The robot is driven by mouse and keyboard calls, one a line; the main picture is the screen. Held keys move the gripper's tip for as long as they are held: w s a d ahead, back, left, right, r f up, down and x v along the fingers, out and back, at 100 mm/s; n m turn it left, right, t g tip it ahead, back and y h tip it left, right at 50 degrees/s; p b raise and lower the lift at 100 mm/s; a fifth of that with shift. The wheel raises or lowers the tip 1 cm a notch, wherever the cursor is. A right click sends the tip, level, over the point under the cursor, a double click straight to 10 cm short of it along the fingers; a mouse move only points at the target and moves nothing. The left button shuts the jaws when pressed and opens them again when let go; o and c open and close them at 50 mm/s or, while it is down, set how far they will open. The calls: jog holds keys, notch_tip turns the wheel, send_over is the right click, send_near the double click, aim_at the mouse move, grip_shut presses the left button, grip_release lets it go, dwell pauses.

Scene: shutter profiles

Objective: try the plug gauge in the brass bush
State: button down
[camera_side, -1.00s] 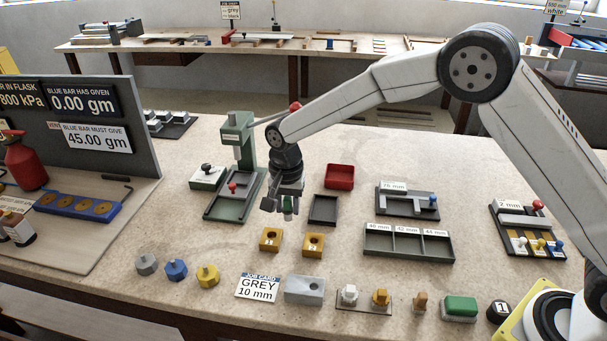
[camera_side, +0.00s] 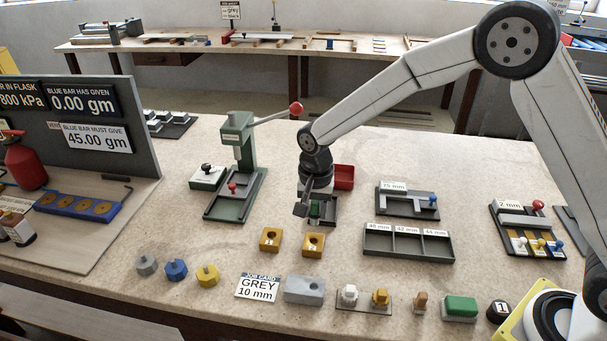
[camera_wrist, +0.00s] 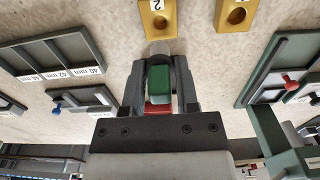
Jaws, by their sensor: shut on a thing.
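My gripper (camera_side: 314,212) is shut on the plug gauge, whose green handle (camera_wrist: 159,82) shows between the fingers in the wrist view. A grey end of the gauge (camera_wrist: 159,50) points toward the brass bush marked 2. That bush (camera_side: 313,244), a yellow block with a round hole in its top, stands on the bench just in front of the gripper; it also shows at the top of the wrist view (camera_wrist: 157,22). A second brass bush (camera_side: 270,239) stands to its left. The gauge is apart from both bushes. Its exact height is hard to tell.
A small dark tray (camera_side: 331,221) and a red tray (camera_side: 344,177) lie behind and beside the gripper. A green press (camera_side: 238,180) stands left. A three-part tray (camera_side: 408,255) is right. A grey block (camera_side: 305,289) and job card (camera_side: 257,288) lie in front.

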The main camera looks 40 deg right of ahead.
aim_at(314, 223)
jog(key=shift+f, duration=2.4)
jog(key=shift+f, duration=0.35)
dwell(1.0)
jog(key=shift+r, duration=0.85)
dwell(3.3)
